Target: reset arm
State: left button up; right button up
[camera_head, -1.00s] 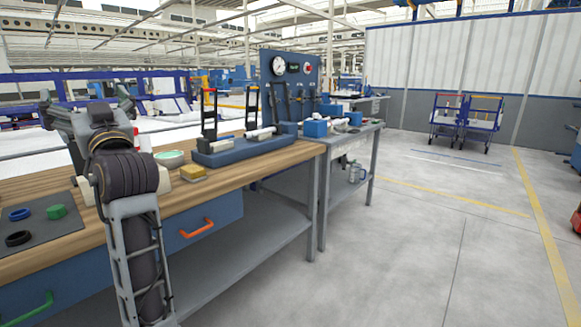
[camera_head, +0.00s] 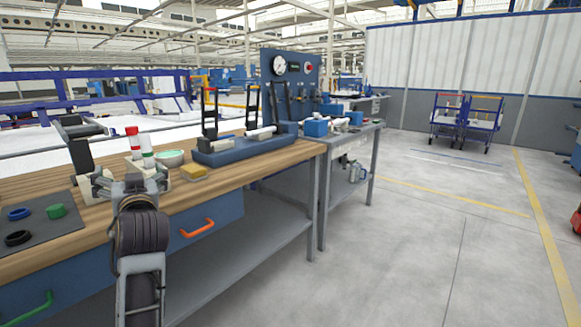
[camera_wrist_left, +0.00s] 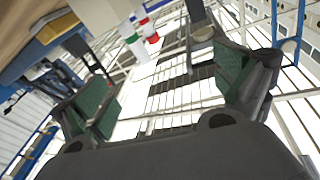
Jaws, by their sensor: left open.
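My left gripper (camera_head: 124,180) is over the near left part of the wooden workbench (camera_head: 225,173) in the head view, its forearm below it. In the left wrist view the two green-padded fingers (camera_wrist_left: 165,90) are wide apart, with nothing between them. Two white cylinders, one with a red top (camera_head: 132,140) and one with a green band (camera_head: 147,152), stand just behind the gripper. They also show at the top of the wrist view, apart from the fingers. A dark upright stand (camera_head: 81,157) is left of them. My right gripper is not in view.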

pick_arm(q)
jog(key=s+d+f+m+g+h, duration=0.2)
jog(key=f, duration=0.8)
jog(key=s+d+f+m+g+h, duration=0.1)
jog(key=s+d+f+h, duration=0.15)
jog(key=f, duration=0.75)
jog(key=s+d+f+m+g+h, duration=0.2)
jog(key=d+f+h, duration=0.1)
jog(key=f, duration=0.7)
jog(key=s+d+f+m+g+h, duration=0.1)
jog(key=s+d+f+g+h, duration=0.1)
jog(key=s+f, duration=0.6)
jog(key=s+d+f+m+g+h+p, duration=0.1)
jog(key=s+d+f+g+h, duration=0.1)
jog(key=s+d+f+g, duration=0.3)
jog(key=s+d+f, duration=0.1)
jog(key=s+f, duration=0.3)
jog(key=s, duration=0.3)
jog(key=shift+s+f, duration=0.15)
jog(key=shift+f, duration=0.1)
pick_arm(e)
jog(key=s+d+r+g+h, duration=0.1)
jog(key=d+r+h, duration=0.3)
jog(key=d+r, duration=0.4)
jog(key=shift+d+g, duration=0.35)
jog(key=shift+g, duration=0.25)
